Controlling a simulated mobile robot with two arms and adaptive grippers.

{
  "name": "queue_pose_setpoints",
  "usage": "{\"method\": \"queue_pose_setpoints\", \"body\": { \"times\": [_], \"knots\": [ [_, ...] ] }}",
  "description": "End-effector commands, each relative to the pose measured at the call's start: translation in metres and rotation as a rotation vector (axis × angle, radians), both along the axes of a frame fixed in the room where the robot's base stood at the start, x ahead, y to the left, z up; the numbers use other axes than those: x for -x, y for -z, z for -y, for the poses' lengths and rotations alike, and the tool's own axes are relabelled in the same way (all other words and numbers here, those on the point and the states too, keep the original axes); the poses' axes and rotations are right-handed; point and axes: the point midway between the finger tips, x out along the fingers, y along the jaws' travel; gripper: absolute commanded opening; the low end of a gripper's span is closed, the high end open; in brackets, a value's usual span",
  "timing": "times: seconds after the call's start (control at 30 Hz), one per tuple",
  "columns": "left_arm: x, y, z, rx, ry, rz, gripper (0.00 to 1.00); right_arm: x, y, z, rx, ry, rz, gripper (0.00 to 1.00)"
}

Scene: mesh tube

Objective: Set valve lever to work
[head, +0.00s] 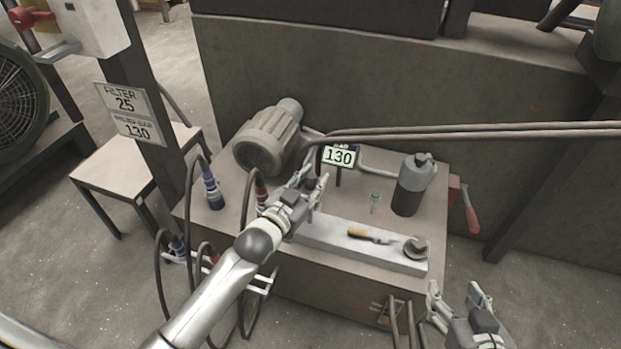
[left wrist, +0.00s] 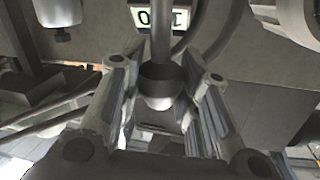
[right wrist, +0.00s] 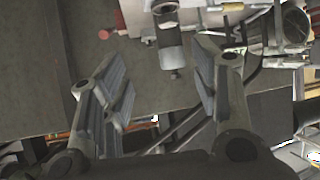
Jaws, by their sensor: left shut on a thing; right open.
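My left gripper (head: 312,186) is over the metal cabinet top, in front of the display reading 130 (head: 338,156). In the left wrist view its fingers stand on both sides of a thin grey rod with a rounded dark knob (left wrist: 160,84), which looks like the valve lever. The gripper is shut on it. In the head view the gripper hides the lever, so its position and any marking cannot be read. My right gripper (head: 460,298) is open and empty, off the cabinet's front right corner. It also shows in the right wrist view (right wrist: 165,88).
A grey motor (head: 268,140) stands behind the left gripper. A grey canister (head: 411,186) stands at the right. A pale tray (head: 335,250) at the front carries a yellow-handled tool. A red handle (head: 470,212) sticks out at the right side. Hoses run at the left.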

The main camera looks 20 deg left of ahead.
Motion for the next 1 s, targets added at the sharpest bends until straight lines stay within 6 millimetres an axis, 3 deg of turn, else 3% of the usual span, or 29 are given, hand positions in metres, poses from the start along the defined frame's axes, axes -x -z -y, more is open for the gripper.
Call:
{"method": "queue_pose_setpoints", "body": {
  "times": [0.3, 0.53, 0.9, 1.0],
  "knots": [
    [-0.008, -0.002, 0.0, -0.003, 0.001, -0.055, 0.0, 0.07, 0.05, 0.026, 0.094, 0.031, -0.423, 0.56],
    [-0.014, -0.001, 0.0, -0.004, 0.001, -0.093, 0.0, 0.131, 0.068, 0.045, 0.153, 0.053, -0.711, 0.56],
    [-0.023, 0.001, 0.001, -0.007, 0.001, -0.157, 0.0, 0.134, 0.05, 0.046, 0.156, 0.055, -0.726, 0.56],
    [-0.026, 0.001, 0.001, -0.007, 0.0, -0.175, 0.0, 0.13, 0.061, 0.045, 0.156, 0.053, -0.734, 0.56]
  ]
}}
